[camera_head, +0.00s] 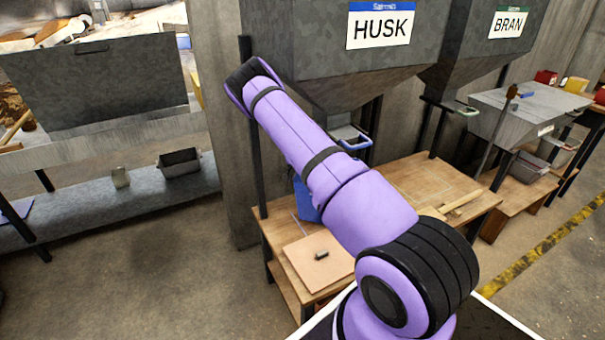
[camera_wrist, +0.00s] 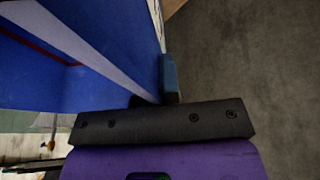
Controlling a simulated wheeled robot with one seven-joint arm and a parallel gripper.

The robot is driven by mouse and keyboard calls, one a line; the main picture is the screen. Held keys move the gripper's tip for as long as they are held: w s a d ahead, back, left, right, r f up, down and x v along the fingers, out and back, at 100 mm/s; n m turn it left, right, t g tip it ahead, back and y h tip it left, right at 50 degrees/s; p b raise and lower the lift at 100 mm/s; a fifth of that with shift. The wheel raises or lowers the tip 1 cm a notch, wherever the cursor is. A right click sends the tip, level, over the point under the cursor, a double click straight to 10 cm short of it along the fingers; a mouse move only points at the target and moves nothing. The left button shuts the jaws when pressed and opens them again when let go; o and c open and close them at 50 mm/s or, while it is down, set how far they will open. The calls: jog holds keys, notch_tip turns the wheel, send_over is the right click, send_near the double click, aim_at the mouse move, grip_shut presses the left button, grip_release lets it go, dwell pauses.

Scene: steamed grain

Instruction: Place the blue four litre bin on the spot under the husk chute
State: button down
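The blue bin (camera_head: 305,203) shows only as a small patch behind my arm, above the left part of the wooden bench. In the wrist view the blue bin (camera_wrist: 105,75) fills the upper left, with a pale rim and a red line inside. My gripper (camera_wrist: 158,90) is at its wall; one finger lies against it, the other is mostly hidden, and the fingers look close together on the wall. In the head view my arm hides the gripper. The husk chute (camera_head: 350,134), with a blue handle, hangs under the HUSK hopper (camera_head: 340,65). The spot below it is mostly hidden.
The wooden bench (camera_head: 405,180) carries a pale board (camera_head: 318,258) with a small dark object, and wood strips (camera_head: 460,202) at right. A concrete pillar (camera_head: 222,120) stands left. The BRAN hopper (camera_head: 490,45) is at right. Open floor (camera_head: 150,265) lies at left.

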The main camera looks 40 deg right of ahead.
jog(key=shift+f, duration=1)
jog(key=c, duration=1.3)
grip_release()
jog(key=shift+c, duration=0.2)
jog(key=shift+r, duration=0.25)
jog(key=v, duration=1.2)
